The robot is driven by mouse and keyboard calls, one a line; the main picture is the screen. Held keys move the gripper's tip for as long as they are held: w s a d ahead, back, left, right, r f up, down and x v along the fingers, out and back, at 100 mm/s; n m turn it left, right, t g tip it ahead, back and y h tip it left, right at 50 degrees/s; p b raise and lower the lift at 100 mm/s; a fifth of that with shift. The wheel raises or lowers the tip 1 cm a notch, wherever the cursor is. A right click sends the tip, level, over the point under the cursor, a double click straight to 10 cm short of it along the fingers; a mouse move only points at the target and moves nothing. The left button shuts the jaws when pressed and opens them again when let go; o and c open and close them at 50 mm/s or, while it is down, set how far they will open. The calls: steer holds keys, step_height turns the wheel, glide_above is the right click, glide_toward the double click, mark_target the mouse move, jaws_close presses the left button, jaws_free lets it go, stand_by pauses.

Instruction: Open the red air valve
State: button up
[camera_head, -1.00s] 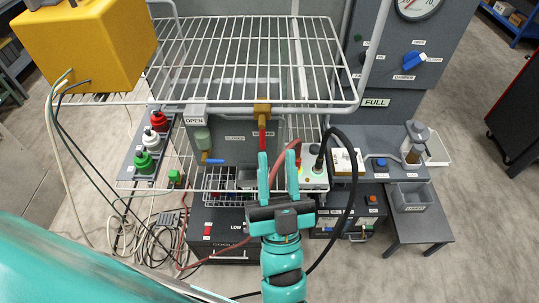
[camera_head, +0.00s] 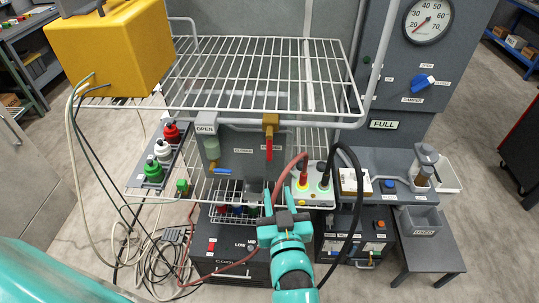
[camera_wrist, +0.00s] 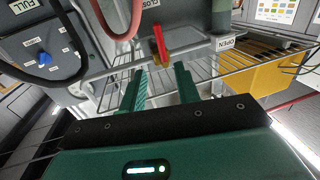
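The red air valve has a brass body (camera_head: 270,121) on the pipe at the front edge of the wire rack. Its red lever (camera_head: 268,148) hangs down in front of a grey panel, beside a label that seems to read CLOSED. My gripper (camera_head: 278,199) is below the lever and a little to its right, apart from it. In the wrist view, which is upside down, the red lever (camera_wrist: 160,42) stands beyond my gripper (camera_wrist: 159,80). The fingers there are open, with nothing between them. The OPEN label (camera_head: 205,129) is left of the valve.
A white wire rack (camera_head: 260,75) spans above. A blue-handled valve (camera_head: 221,170) is to the left. A button box (camera_head: 315,198) with red and black hoses stands right of my gripper. A yellow box (camera_head: 110,50) is at upper left. A pressure gauge (camera_head: 428,20) is at upper right.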

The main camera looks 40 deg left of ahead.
mark_target(270, 152)
steer(key=x, duration=1.4)
steer(key=shift+r, duration=0.2)
steer(key=shift+p+x, duration=0.4)
steer(key=shift+x, duration=0.4)
steer(key=shift+f, duration=0.1)
jaws_close()
